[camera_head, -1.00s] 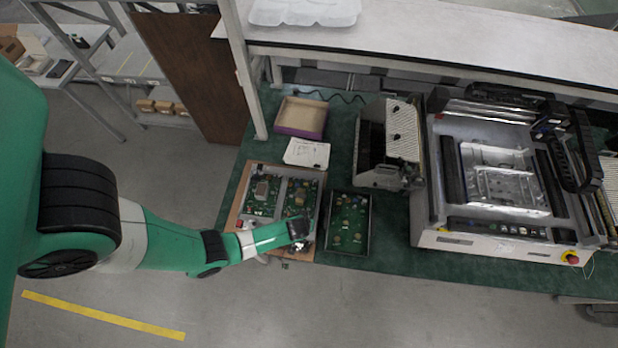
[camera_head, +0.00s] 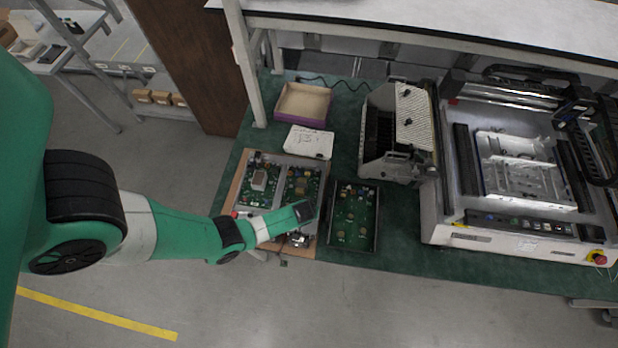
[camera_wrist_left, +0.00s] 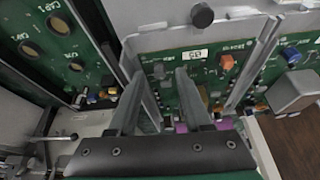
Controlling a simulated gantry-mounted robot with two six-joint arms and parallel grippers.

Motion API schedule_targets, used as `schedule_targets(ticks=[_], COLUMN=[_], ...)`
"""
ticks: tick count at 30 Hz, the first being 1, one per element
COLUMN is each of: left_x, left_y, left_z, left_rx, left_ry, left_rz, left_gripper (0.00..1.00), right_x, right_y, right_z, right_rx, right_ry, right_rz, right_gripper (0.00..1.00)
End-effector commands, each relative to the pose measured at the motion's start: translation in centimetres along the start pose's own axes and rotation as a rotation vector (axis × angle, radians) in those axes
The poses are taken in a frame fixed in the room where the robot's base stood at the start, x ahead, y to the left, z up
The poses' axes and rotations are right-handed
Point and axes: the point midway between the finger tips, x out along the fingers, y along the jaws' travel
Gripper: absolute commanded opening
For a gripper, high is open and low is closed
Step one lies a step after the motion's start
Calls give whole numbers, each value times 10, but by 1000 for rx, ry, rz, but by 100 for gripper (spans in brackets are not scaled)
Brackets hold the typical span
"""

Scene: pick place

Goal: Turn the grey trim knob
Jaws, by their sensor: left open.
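My left gripper (camera_head: 306,210) is over the lower right part of the metal-framed board fixture (camera_head: 240,168) in the head view. In the left wrist view its two fingers (camera_wrist_left: 160,80) are apart with nothing between them, above a green circuit board (camera_wrist_left: 205,60). A dark grey round knob (camera_wrist_left: 202,15) sits on the metal frame beyond the fingertips, apart from them. I cannot tell whether it is the grey trim knob. Small blue and orange parts (camera_wrist_left: 227,62) stand on the board. The gripper and arm hide part of the fixture in the head view. My right gripper is out of view.
A metal tray with a green board (camera_head: 355,215) stands just right of the fixture. A white box (camera_head: 308,141) and a purple-sided open box (camera_head: 302,104) lie behind. A large machine (camera_head: 480,235) fills the right of the green bench. Floor is free in front.

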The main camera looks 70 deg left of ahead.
Motion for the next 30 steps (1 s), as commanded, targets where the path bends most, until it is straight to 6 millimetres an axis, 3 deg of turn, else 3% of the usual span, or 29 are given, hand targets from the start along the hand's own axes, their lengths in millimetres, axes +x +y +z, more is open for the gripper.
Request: schedule_targets(ticks=[4,12,30], left_x=[-1,-1,-1], left_y=[0,0,-1], left_z=[0,0,0], left_rx=[0,0,63], left_ry=[0,0,0], left_rz=[0,0,26], left_gripper=[47,0,0], right_x=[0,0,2], right_y=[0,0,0], right_z=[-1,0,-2], right_rx=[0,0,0], right_ry=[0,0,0], right_rz=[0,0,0], right_gripper=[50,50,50])
